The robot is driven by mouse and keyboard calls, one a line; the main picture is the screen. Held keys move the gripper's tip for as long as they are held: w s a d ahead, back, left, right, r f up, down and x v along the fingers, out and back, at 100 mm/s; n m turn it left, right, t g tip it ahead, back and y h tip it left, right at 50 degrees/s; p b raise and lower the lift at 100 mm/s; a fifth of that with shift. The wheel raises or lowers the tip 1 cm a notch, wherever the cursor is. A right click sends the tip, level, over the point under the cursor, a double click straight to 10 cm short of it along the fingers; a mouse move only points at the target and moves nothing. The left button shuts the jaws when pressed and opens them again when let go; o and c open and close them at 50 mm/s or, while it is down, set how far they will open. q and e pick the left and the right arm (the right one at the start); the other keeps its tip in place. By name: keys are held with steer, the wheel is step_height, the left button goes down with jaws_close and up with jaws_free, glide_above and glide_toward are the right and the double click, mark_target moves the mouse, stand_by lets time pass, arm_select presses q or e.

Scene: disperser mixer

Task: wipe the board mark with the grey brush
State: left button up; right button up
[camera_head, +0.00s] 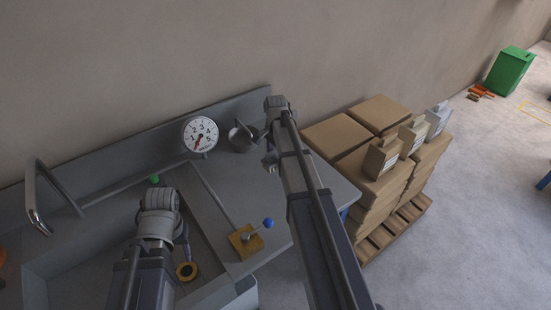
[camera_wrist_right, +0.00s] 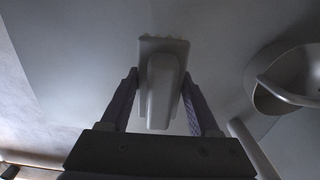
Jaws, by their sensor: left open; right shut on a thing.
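The grey brush (camera_wrist_right: 163,95) shows in the right wrist view, between the two fingers of my right gripper (camera_wrist_right: 160,80). The gripper is shut on its raised handle, and its flat head lies beyond the fingertips. A plain grey surface is behind the brush; I cannot tell whether they touch. In the head view my right arm mostly hides this gripper and the brush. My left gripper (camera_head: 184,245) is open, over the sink area, close to a yellow ring with a dark centre. I can make out no board mark in either view.
A metal pot (camera_head: 241,138) stands near my right wrist. A numbered dial (camera_head: 200,134) is at the counter's back. A yellow block with a blue-knobbed lever (camera_head: 245,240) sits at the counter front. The sink tap (camera_head: 38,205) is left; stacked cartons (camera_head: 340,135) are right.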

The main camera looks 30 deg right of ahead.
arm_select(q)
steer(key=shift+r, duration=0.45)
arm_select(e)
steer(key=shift+r, duration=0.4)
step_height(320, 180, up, 3)
steer(key=p, duration=0.3)
steer(key=shift+r, duration=0.1)
arm_select(q)
step_height(320, 180, up, 3)
